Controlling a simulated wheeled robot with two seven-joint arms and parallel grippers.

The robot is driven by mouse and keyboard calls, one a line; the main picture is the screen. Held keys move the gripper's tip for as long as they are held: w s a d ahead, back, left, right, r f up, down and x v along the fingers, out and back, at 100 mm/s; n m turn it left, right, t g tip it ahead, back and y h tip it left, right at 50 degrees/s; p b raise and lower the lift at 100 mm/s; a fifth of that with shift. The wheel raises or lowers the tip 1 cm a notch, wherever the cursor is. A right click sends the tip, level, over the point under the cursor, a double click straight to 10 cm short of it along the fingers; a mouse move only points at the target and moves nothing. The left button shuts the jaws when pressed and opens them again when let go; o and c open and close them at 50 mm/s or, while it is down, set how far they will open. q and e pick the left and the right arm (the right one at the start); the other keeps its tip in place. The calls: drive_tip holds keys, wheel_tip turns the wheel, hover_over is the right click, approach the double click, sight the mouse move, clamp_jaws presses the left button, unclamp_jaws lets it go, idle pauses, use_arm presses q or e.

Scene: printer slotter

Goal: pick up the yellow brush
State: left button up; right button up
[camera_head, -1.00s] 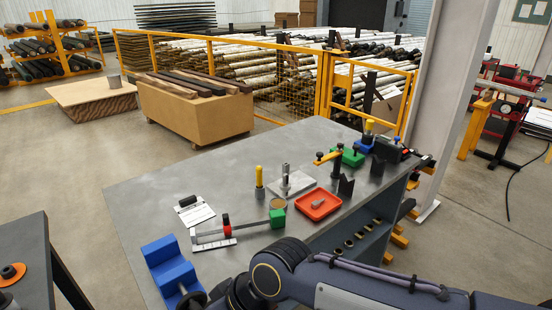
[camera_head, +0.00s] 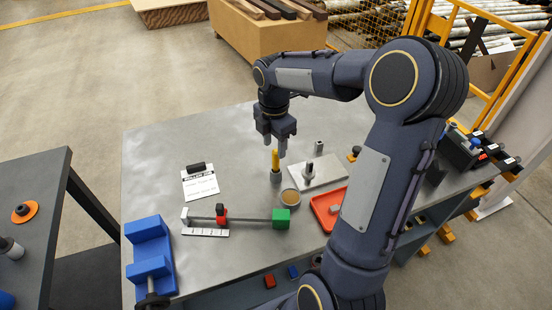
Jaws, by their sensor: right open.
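The yellow brush (camera_head: 275,160) stands upright on the grey table (camera_head: 160,155), its lower part in a small grey holder (camera_head: 275,177). My right gripper (camera_head: 275,150) points down right at the brush's top, with its fingers apart. The fingertips are around or just above the yellow handle; I cannot tell which. My left gripper is not in view.
Close by are a round tin (camera_head: 290,197), a metal plate with a post (camera_head: 318,173) and a red tray (camera_head: 326,208). The table's left rear is clear.

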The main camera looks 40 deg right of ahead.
sight(276, 160)
drive_tip(key=f, duration=0.4)
drive_tip(key=f+p, duration=0.1)
drive_tip(key=f, duration=0.2)
drive_tip(key=shift+d+f, duration=0.1)
drive_tip(key=shift+d, duration=0.25)
drive_tip(key=shift+c, duration=0.5)
clamp_jaws()
